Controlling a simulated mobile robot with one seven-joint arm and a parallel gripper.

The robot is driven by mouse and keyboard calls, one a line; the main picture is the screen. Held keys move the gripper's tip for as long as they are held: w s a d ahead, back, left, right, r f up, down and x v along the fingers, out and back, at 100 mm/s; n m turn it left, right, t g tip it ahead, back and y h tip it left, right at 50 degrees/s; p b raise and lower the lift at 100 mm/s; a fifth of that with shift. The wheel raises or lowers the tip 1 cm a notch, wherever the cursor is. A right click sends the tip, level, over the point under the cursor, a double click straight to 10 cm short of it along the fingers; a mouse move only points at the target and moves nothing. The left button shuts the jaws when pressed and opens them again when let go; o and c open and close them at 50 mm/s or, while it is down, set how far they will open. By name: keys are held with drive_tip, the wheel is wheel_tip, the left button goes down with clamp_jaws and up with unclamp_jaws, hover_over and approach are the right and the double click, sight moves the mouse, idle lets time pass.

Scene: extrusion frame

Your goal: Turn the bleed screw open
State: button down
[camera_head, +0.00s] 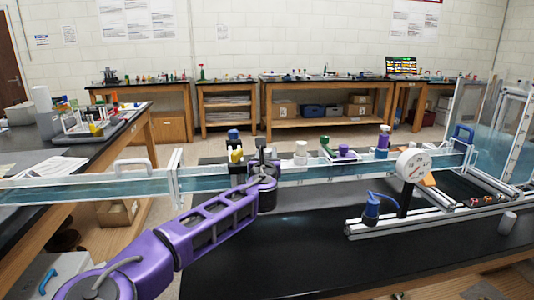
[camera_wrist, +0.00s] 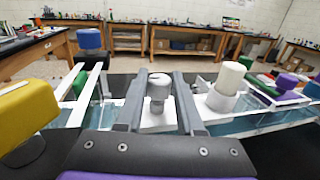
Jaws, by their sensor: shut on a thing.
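A grey knob with a rounded top, which looks like the bleed screw (camera_wrist: 159,86), stands upright on a white square block (camera_wrist: 157,118) in the middle of the wrist view. The two dark grey fingers of my gripper (camera_wrist: 161,76) stand on either side of it, and my gripper is shut on it. In the head view my gripper (camera_head: 262,152) is at the water channel, just right of a yellow part. The knob is hidden there behind the fingers and wrist. I cannot tell how far the screw is turned.
A yellow part (camera_wrist: 24,115) is close on the left. A white cylinder (camera_wrist: 228,84) is close on the right. Purple and green fittings, a dial gauge (camera_head: 413,164) and a blue valve (camera_head: 371,208) lie further right. The black tabletop (camera_head: 300,250) in front is mostly clear.

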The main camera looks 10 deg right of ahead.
drive_tip(key=shift+d+n+y, duration=0.1)
drive_tip(key=shift+n+y, duration=0.2)
drive_tip(key=shift+y, duration=0.1)
drive_tip(key=y, duration=0.1)
drive_tip(key=n+y+b, duration=0.1)
drive_tip(key=shift+d+f+n+y, duration=0.1)
drive_tip(key=shift+d+n+y, duration=0.1)
drive_tip(key=shift+n+y, duration=0.1)
drive_tip(key=n+y, duration=0.1)
drive_tip(key=y, duration=0.2)
drive_tip(key=n+y+b, duration=0.1)
drive_tip(key=shift+d+n, duration=0.25)
drive_tip(key=shift+n, duration=0.05)
drive_tip(key=n+g+y, duration=0.1)
drive_tip(key=y, duration=0.1)
drive_tip(key=n+y, duration=0.2)
drive_tip(key=y, duration=0.1)
drive_tip(key=shift+w+d+n+g, duration=0.1)
drive_tip(key=shift+d+n+g, duration=0.1)
drive_tip(key=shift+n+g, duration=0.15)
drive_tip(key=shift+w+n+g+y, duration=0.1)
drive_tip(key=shift+n+g+y, duration=1.45)
drive_tip(key=shift+y, duration=0.65)
drive_tip(key=shift+g, duration=0.3)
drive_tip(key=c, duration=0.5)
unclamp_jaws()
drive_tip(key=shift+c, duration=0.2)
